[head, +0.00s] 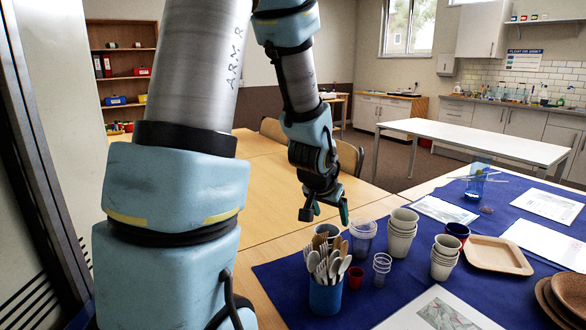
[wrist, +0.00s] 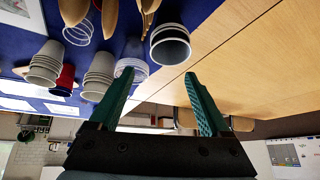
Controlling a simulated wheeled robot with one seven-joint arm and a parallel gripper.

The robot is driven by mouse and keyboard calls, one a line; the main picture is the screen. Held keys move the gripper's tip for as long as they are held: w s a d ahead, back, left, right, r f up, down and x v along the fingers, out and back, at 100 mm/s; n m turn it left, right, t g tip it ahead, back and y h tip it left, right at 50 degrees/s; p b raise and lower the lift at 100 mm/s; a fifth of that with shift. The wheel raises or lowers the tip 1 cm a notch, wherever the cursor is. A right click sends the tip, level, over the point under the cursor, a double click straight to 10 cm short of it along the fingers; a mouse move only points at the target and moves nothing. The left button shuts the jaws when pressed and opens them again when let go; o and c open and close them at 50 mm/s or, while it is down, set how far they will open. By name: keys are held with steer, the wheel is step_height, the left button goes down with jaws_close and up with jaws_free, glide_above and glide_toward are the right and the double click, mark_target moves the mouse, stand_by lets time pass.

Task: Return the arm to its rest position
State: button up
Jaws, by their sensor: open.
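My gripper (head: 325,212) hangs from my blue-and-grey arm over the wooden tables, just behind the cups on the blue cloth. It also shows in the wrist view (wrist: 160,76), its two green fingers apart with nothing held between them.
The blue cloth (head: 300,281) bears a blue holder of cutlery (head: 325,296), stacked paper cups (head: 401,235), clear cups (head: 362,238), a red cup (head: 355,278) and a brown tray (head: 498,254). Chairs (head: 350,158) stand behind the bare wooden table (head: 265,200). A white table (head: 475,140) stands farther back.

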steer(key=s+a+r+n+g+y+p, duration=0.2)
steer(key=s+a+n+g, duration=0.2)
steer(key=s+a, duration=0.7)
steer(key=a+n, duration=0.1)
steer(key=a, duration=0.3)
steer(key=shift+s+a+r+y, duration=0.25)
steer(key=shift+s+r+y, duration=0.05)
steer(key=shift+s, duration=0.1)
